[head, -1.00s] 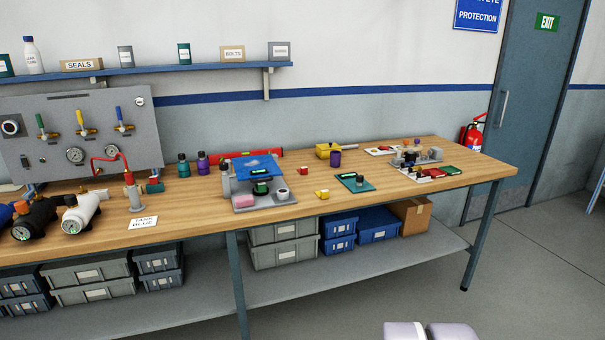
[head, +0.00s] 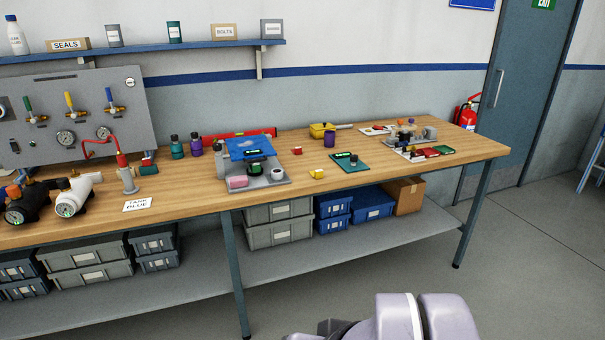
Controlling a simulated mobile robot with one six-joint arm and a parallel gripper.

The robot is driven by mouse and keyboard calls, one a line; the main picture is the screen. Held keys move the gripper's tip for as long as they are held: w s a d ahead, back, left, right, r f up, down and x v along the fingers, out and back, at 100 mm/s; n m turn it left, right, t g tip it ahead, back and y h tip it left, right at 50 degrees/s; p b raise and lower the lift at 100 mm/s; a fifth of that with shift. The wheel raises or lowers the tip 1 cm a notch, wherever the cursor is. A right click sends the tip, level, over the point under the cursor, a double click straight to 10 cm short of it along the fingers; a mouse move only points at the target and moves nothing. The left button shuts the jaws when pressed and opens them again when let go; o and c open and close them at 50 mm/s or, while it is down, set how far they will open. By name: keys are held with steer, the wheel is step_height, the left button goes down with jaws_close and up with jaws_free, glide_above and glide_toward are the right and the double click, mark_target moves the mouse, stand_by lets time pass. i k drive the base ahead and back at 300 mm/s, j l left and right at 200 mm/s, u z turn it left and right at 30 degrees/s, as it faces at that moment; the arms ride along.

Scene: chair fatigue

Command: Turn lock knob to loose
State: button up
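I cannot tell which part is the lock knob at this size. A grey fixture (head: 276,183) stands mid-bench, with a blue top plate (head: 243,150), a black-and-green round part (head: 256,168) and a small grey round part (head: 278,174). A second small grey device (head: 429,134) with round parts stands near the bench's right end. My pale grey arm links show at the bottom, in front of the bench and apart from it. My gripper's fingers are not in view.
A fire extinguisher (head: 467,113) stands by the door. Floor at right is clear.

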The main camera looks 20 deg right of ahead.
mark_target(217, 147)
steer(key=i+j, duration=0.75)
steer(key=j, duration=0.2)
steer(key=i+j+z, duration=0.1)
steer(key=i+j, duration=0.65)
steer(key=j, duration=0.25)
steer(key=i+j, duration=0.4)
steer(key=j+z, duration=0.05)
steer(key=j, duration=0.05)
